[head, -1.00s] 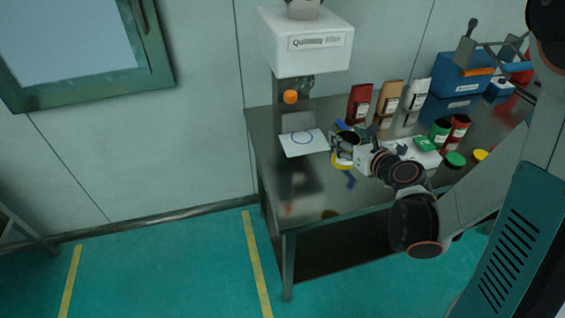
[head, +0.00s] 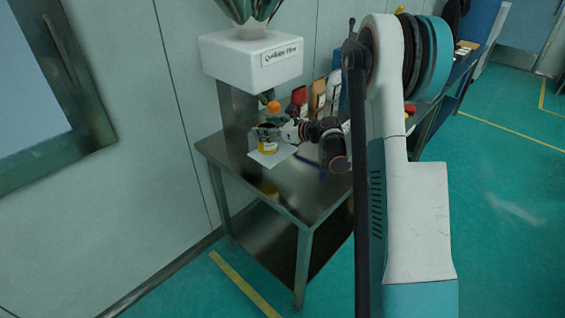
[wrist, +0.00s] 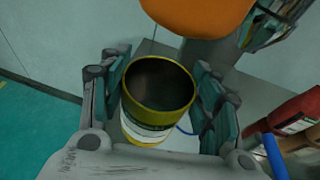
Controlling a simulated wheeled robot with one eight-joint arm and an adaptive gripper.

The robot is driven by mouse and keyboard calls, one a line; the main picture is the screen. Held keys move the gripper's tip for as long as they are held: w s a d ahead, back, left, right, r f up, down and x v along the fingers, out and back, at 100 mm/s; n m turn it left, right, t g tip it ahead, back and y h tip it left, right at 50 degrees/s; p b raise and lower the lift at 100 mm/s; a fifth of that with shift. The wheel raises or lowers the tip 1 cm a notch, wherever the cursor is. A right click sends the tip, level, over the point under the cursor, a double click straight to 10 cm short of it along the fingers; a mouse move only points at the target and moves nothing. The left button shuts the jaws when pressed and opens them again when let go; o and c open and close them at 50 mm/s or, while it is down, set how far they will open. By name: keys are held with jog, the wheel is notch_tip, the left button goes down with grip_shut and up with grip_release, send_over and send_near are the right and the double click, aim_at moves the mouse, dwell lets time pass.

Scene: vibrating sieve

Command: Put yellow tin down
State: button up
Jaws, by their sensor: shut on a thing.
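My gripper (head: 268,132) is shut on the yellow tin (head: 267,147) and holds it upright over a white sheet (head: 283,154) at the far end of the metal table. In the wrist view the tin (wrist: 145,131) stands open-topped and dark inside, between the two fingers of my gripper (wrist: 160,80). Part of a blue line (wrist: 186,131) shows on the sheet beside the tin's lower right. The tin's bottom is hidden, so I cannot tell whether it touches the sheet.
Red (head: 299,96) and brown packets (head: 317,95) stand to the right.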

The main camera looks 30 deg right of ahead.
jog(key=w+d+n+g+y, duration=0.1)
jog(key=w+d+y, duration=0.15)
jog(key=d, duration=0.65)
jog(key=shift+h, duration=0.45)
jog(key=f+b, duration=0.1)
jog(key=f, duration=0.2)
jog(key=f+b, duration=0.1)
jog(key=f, duration=0.3)
jog(key=f+b, duration=0.2)
jog(key=f, duration=0.1)
jog(key=shift+w+f, duration=0.15)
jog(key=shift+w, duration=0.2)
jog(key=o, duration=1)
jog(key=shift+o, duration=0.2)
